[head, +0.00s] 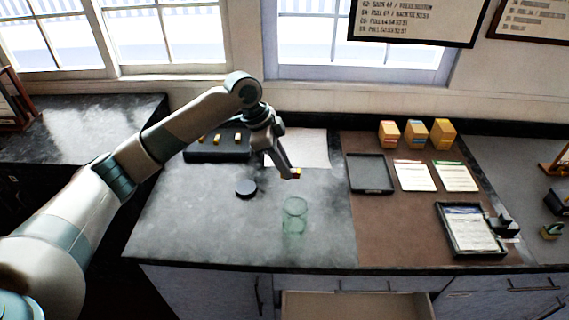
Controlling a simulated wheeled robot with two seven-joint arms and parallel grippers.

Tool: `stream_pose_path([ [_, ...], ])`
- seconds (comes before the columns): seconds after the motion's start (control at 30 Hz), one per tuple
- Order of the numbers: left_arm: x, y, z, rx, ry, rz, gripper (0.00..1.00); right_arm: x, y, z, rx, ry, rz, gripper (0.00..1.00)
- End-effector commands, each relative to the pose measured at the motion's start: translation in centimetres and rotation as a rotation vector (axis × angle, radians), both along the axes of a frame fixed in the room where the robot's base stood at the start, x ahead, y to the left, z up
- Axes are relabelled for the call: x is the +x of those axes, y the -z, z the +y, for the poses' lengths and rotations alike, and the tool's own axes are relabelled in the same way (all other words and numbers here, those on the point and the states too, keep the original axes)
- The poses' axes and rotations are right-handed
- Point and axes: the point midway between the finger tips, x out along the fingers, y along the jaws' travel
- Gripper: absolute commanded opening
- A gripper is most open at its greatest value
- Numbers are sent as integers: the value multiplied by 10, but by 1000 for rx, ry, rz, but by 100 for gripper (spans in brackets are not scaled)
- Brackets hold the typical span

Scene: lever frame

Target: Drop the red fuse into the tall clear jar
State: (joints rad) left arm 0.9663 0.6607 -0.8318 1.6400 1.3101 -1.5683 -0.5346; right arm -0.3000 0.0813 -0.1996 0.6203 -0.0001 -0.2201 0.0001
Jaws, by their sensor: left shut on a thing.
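The tall clear jar (294,216) stands upright on the grey counter, greenish and see-through, with its mouth up. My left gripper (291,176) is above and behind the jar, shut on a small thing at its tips. That thing shows red and yellowish, and I take it for the red fuse (296,173). It is apart from the jar. Most of the fuse is hidden by the fingers or too small to make out. My right gripper does not show.
A dark round lid or disc (246,188) lies left of the jar. A black block (216,147) with several yellow pieces stands behind it. A white sheet (308,150) lies behind the gripper. To the right are a dark tray (370,173), cards and small boxes (416,133). The counter around the jar is clear.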

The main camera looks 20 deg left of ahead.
Motion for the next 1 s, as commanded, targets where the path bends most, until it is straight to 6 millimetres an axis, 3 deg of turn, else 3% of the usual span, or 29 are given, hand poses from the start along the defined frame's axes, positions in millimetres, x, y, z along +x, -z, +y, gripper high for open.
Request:
stream_pose_path([
  [0.6, 0, 51, 0, 0, -1, 0, 0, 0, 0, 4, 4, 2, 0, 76],
  [1.0, 0, 55, 0, 0, 0, -1, 0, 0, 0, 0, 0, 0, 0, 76],
])
